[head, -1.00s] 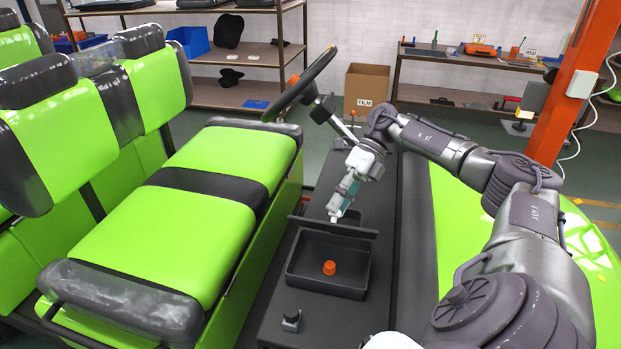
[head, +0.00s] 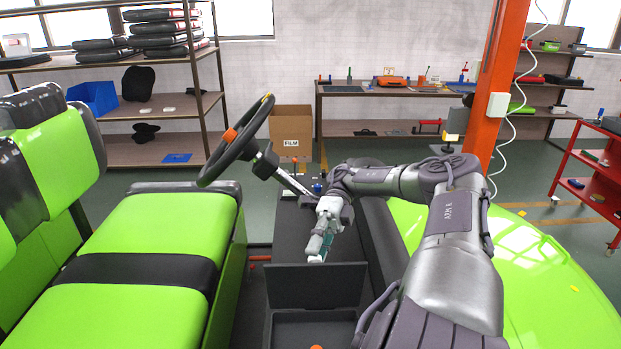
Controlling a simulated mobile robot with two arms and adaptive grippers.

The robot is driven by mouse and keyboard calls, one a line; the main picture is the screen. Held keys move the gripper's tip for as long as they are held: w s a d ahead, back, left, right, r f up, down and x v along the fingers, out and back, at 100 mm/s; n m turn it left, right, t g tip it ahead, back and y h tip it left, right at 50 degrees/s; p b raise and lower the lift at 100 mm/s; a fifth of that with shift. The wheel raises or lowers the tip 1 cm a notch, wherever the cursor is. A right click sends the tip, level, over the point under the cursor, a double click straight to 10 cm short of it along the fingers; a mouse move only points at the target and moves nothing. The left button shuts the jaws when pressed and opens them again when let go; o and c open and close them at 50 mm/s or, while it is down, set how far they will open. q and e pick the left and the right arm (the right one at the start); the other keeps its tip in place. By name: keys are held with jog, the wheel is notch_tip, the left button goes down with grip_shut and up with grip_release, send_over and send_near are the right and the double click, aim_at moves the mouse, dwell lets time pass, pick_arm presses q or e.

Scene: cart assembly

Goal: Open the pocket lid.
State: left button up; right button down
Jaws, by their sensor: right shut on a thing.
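The dark pocket lid (head: 315,287) stands up at the far side of the open pocket (head: 287,330) in the cart's dark console. Its flat face points toward me. My right gripper (head: 317,259) is at the lid's top edge, reaching in from behind it, and is shut on the lid. The fingertips are small here and the exact contact is hard to see. An orange piece (head: 316,347) inside the pocket shows only at the bottom picture edge. My left gripper is not in view.
The steering wheel (head: 238,142) rises left of my right arm. Green seats (head: 150,240) flank the console on the left, and a green body panel (head: 520,270) lies to the right. A cardboard box (head: 291,135) stands on the floor behind.

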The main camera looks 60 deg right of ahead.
dwell(0.3)
jog(key=c, duration=0.9)
grip_release()
notch_tip(320, 180, up, 10)
